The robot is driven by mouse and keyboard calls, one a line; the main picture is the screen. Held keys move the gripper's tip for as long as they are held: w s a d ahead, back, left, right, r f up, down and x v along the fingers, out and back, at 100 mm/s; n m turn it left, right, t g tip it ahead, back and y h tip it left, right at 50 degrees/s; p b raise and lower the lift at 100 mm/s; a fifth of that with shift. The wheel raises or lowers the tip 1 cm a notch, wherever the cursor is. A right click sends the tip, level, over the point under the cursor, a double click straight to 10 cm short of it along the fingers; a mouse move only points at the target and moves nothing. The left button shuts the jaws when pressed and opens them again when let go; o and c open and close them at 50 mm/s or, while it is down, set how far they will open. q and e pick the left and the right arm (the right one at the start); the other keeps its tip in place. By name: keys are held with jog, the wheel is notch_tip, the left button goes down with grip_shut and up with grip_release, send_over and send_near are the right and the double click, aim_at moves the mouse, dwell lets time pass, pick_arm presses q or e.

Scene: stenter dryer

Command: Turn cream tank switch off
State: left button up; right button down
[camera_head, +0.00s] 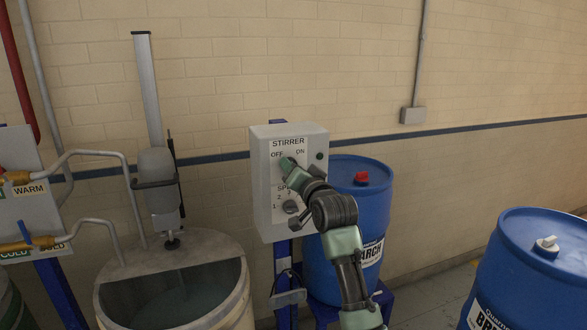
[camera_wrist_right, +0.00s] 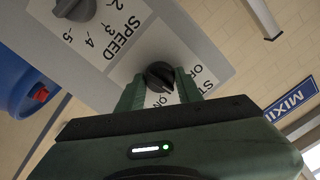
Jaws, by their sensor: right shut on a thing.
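The grey control box (camera_head: 262,190) labelled STIRRER stands behind the cream tank (camera_head: 230,312). Its upper switch, a dark round knob (camera_wrist_right: 160,74), sits between the OFF and ON labels. My right gripper (camera_head: 288,165) reaches the box from the lower right. In the wrist view its two green fingers (camera_wrist_right: 160,88) are on either side of the knob and shut on it. I cannot clearly tell which label the knob points to. In the head view my fingers hide the knob. My left gripper is not in view.
Below is a speed knob (camera_head: 291,206), also in the wrist view (camera_wrist_right: 75,8). A stirrer motor (camera_head: 158,180) stands over the tank. Blue drums stand behind the box (camera_head: 375,205) and at the right (camera_head: 520,275). Tap pipes (camera_head: 95,153) are at the left.

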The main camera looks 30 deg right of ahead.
jog(key=shift+f+n+p, duration=0.15)
jog(key=shift+n+p, duration=0.25)
jog(key=shift+n, duration=3.2)
jog(key=c, duration=0.9)
grip_release()
jog(key=shift+c, duration=0.2)
jog(key=shift+s, duration=0.1)
